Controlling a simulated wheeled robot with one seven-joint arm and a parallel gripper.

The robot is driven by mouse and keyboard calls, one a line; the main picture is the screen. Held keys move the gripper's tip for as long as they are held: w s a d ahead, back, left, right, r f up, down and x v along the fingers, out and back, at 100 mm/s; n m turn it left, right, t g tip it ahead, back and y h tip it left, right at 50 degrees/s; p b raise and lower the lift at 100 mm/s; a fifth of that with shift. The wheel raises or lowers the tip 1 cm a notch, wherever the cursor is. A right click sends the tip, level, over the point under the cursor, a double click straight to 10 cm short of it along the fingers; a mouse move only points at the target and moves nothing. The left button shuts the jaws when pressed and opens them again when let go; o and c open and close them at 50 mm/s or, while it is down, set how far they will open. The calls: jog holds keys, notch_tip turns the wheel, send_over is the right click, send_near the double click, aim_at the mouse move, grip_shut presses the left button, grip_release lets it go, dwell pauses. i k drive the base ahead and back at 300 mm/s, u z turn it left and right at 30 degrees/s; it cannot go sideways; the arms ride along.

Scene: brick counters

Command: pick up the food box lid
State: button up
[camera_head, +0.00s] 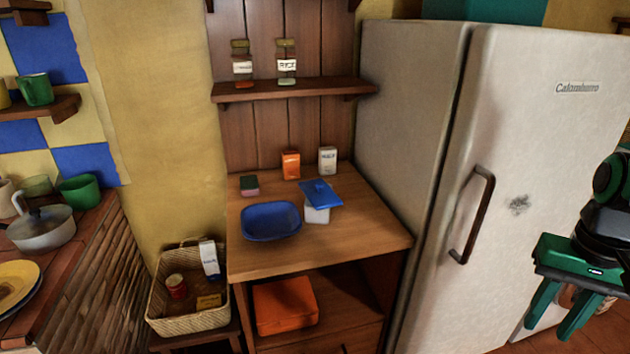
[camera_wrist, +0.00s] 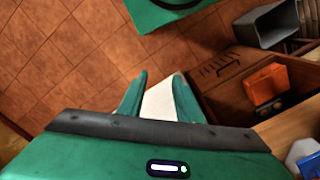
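The blue food box lid (camera_head: 321,193) lies tilted on a small white box (camera_head: 317,215) on the wooden counter. It overhangs the box, and a small knob shows on top. My gripper (camera_head: 562,312) is far to the right, in front of the fridge, well apart from the lid. Its green fingers point down with a gap between them. In the wrist view my gripper (camera_wrist: 158,98) is open and looks empty; a pale surface shows beyond the gap. A blue and white thing at that view's lower right edge is cut off, and I cannot tell if it is the lid.
A blue dish (camera_head: 271,221) stands left of the white box. Small cartons (camera_head: 327,160) stand behind, under a shelf (camera_head: 290,90). The fridge (camera_head: 520,150), with a protruding handle (camera_head: 474,215), borders the counter (camera_head: 345,242). A basket (camera_head: 188,325) stands at left.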

aim_at(321, 196)
jog(key=u, duration=0.25)
jog(key=i, duration=0.9)
jog(key=u, duration=0.1)
